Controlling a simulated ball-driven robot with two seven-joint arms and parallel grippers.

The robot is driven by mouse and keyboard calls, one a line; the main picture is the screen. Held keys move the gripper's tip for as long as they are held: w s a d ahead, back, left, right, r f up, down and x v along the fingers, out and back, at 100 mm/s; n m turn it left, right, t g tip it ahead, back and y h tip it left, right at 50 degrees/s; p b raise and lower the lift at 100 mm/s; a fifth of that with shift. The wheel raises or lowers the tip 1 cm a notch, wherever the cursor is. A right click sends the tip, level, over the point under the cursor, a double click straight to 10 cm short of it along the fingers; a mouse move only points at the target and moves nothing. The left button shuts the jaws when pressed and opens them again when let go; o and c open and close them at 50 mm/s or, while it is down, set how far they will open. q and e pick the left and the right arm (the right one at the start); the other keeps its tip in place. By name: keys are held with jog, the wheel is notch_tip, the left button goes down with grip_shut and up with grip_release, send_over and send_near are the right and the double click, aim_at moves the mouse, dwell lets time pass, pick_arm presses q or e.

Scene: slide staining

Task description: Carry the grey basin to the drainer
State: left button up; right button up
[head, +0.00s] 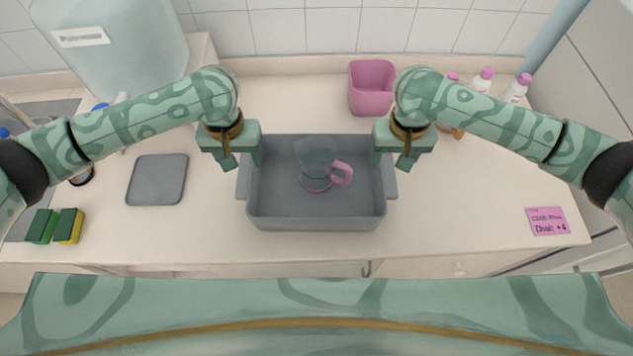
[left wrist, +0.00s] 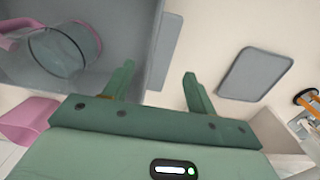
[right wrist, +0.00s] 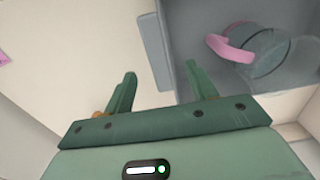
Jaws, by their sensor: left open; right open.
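The grey basin (head: 316,222) stands on the counter in the middle of the head view, with a clear jug (head: 318,160) with a pink handle inside it. My left gripper (head: 242,163) is open at the basin's left side, and my right gripper (head: 391,162) is open at its right side. In the left wrist view, the basin's side handle (left wrist: 166,45) lies ahead between the open fingers (left wrist: 159,72). In the right wrist view, the other handle (right wrist: 153,50) lies between the open fingers (right wrist: 160,72). I cannot clearly identify a drainer; a flat grey mat (head: 157,180) lies left of the basin.
A pink tub (head: 371,88) stands behind the basin, and several pink-capped bottles (head: 484,80) stand back right. A large clear container (head: 112,45) is back left. Sponges (head: 56,226) lie front left. A pink card (head: 548,221) lies right, with bare counter between it and the basin.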

aim_at(245, 172)
pick_arm(q)
notch_tip(245, 172, down, 6)
jog(key=shift+f, duration=0.25)
pick_arm(e)
notch_tip(245, 172, down, 6)
jog(key=shift+f, duration=0.2)
pick_arm(q)
grip_shut()
pick_arm(e)
grip_shut()
pick_arm(q)
jog(key=shift+r, duration=0.1)
